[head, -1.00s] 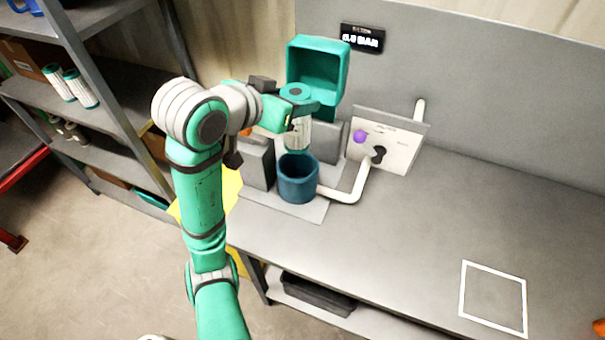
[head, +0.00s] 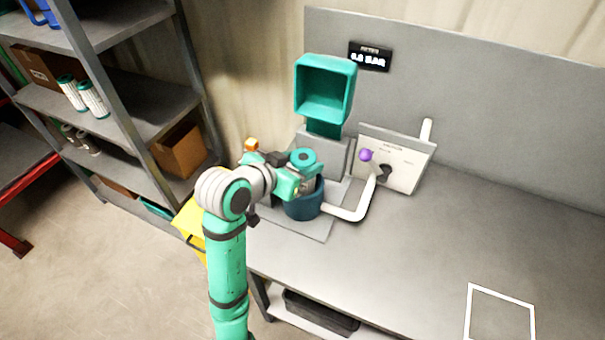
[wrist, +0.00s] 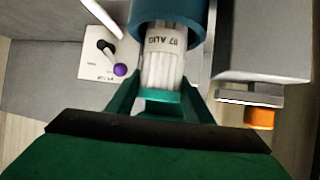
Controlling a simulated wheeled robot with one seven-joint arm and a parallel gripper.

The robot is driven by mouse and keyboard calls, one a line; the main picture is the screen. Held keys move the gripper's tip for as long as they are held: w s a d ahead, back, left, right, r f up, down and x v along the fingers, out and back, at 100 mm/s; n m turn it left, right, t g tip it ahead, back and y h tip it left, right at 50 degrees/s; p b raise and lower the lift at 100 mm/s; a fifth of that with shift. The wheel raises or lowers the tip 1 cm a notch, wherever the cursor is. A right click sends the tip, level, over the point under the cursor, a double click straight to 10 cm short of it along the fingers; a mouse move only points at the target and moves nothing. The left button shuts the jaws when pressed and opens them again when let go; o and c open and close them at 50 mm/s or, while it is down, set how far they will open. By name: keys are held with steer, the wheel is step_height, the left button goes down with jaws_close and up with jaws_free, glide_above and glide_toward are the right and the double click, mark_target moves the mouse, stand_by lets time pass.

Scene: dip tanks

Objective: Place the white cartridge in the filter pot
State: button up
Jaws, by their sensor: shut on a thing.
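The white cartridge (wrist: 160,68) has pleated sides, a teal end cap and a printed date label. My gripper (wrist: 162,97) is shut on it near the capped end. The filter pot (head: 304,207) is a dark blue open cylinder on a grey base plate. In the wrist view, the cartridge's far end goes in past the rim of the pot (wrist: 140,12). In the head view, my gripper (head: 300,182) is right over the pot and the cartridge looks upright. The cartridge's lower end is hidden inside the pot.
A teal box-shaped hood (head: 325,90) stands raised behind the pot. A white pipe (head: 352,212) runs right to a panel (head: 400,165) with a purple knob (head: 366,155). A pressure display (head: 370,56) hangs above. Similar cartridges (head: 92,98) stand on the left shelf.

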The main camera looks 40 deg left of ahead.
steer(key=f, duration=0.4)
steer(key=shift+w+d, duration=0.15)
steer(key=shift+w, duration=0.05)
steer(key=shift+d+f, duration=0.1)
steer(key=shift+f, duration=0.05)
steer(key=shift+s+a, duration=0.25)
steer(key=shift+a, duration=0.1)
steer(key=o, duration=1.5)
steer(key=shift+f, duration=0.1)
steer(key=shift+d, duration=0.1)
